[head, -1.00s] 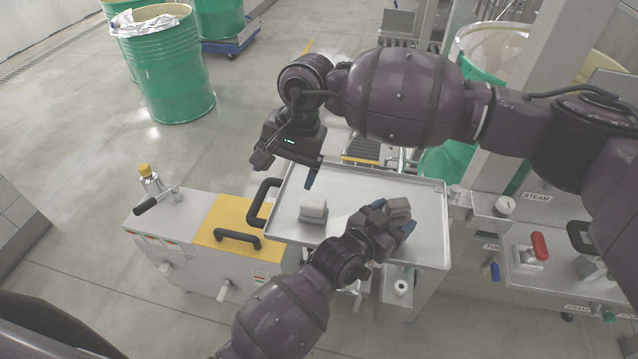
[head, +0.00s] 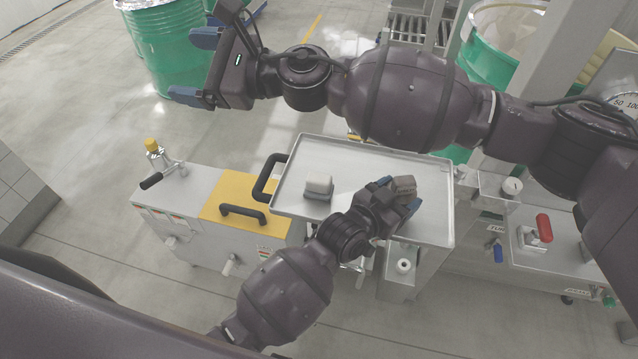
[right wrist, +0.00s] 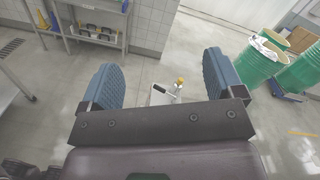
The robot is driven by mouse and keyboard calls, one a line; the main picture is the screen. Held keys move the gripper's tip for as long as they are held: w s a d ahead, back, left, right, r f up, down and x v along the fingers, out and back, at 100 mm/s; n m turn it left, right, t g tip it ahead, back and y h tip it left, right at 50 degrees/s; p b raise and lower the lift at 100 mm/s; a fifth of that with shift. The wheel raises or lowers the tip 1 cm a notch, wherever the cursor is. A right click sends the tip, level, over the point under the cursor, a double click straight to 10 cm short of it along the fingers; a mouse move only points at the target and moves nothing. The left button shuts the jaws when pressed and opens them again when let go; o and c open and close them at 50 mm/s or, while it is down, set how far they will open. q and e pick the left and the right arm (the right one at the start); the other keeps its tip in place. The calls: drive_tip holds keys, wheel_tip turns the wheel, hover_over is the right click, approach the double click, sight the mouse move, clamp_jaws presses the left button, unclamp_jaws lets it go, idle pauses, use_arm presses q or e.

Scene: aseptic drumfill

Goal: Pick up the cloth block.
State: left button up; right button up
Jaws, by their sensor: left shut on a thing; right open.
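A grey-brown block (head: 404,186), which looks like the cloth block, is at the right part of the metal tray (head: 432,228). My left gripper (head: 397,194) is shut on it; the fingers cover part of its sides. I cannot tell whether the block touches the tray. My right gripper (head: 197,68) is open and empty, up and left of the tray, over the floor. Its two spread fingers also show in the right wrist view (right wrist: 163,80).
A grey cart with a yellow panel (head: 225,208) and black handles adjoins the tray's left side. Green drums (head: 165,50) stand at the back left.

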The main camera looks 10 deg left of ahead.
drive_tip(key=w+d+m+t+h, duration=0.2)
drive_tip(key=w+m+t, duration=0.4)
drive_tip(key=m+t, duration=0.4)
drive_tip(key=m+g+h, duration=0.5)
drive_tip(key=m+h, duration=0.9)
drive_tip(key=h, duration=0.2)
approach(319, 178)
drive_tip(key=x, duration=1)
drive_tip(key=shift+w+f, duration=0.1)
drive_tip(key=shift+f, duration=0.2)
drive_tip(key=shift+t, duration=0.3)
drive_tip(key=c, duration=1.1)
wheel_tip(319, 178, up, 10)
drive_tip(key=shift+r, duration=0.1)
